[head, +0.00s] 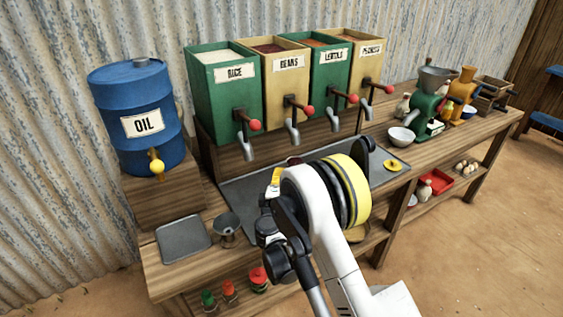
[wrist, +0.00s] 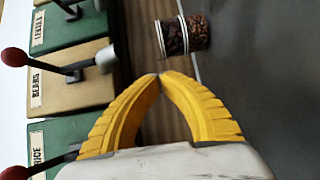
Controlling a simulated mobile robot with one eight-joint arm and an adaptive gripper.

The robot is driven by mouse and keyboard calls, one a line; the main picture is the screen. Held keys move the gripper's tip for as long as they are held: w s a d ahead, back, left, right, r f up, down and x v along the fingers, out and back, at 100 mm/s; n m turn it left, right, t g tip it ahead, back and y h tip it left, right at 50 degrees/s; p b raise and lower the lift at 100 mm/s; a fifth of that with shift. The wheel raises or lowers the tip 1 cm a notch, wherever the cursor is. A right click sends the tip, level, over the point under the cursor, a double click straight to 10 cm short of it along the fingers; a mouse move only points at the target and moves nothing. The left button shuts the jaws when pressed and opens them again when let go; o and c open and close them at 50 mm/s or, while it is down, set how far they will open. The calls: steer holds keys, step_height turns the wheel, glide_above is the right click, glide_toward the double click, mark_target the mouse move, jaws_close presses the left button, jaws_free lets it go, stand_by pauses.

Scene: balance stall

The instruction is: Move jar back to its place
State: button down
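A clear jar (wrist: 182,36) filled with dark brown beans stands ahead of my gripper in the wrist view, on its side in that turned picture. It is near the bean and lentil spouts, by the grey tray. In the head view, my arm mostly hides this area; only a small dark red patch (head: 293,160) shows there, perhaps the jar's top. My gripper (wrist: 159,75) has yellow ribbed fingers, tips together with nothing between them. The jar is beyond the fingertips, apart from them. In the head view, a bit of yellow finger (head: 274,183) shows beside my wrist.
Rice (head: 224,95), beans (head: 281,85), lentils and peanut bins with red-knobbed spouts stand behind the grey tray (head: 240,192). A blue oil drum (head: 140,100) is at left. A yellow disc (head: 392,165), white bowl (head: 401,136) and green grinder (head: 428,105) are at right.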

steer(key=shift+a+f, duration=0.35)
steer(key=shift+f, duration=0.15)
steer(key=shift+w, duration=0.15)
steer(key=w+b, duration=0.1)
steer(key=w, duration=0.3)
steer(key=w+b, duration=0.2)
steer(key=w, duration=0.2)
steer(key=shift+d+f, duration=0.1)
steer(key=shift+d, duration=0.1)
steer(key=shift+w, duration=0.75)
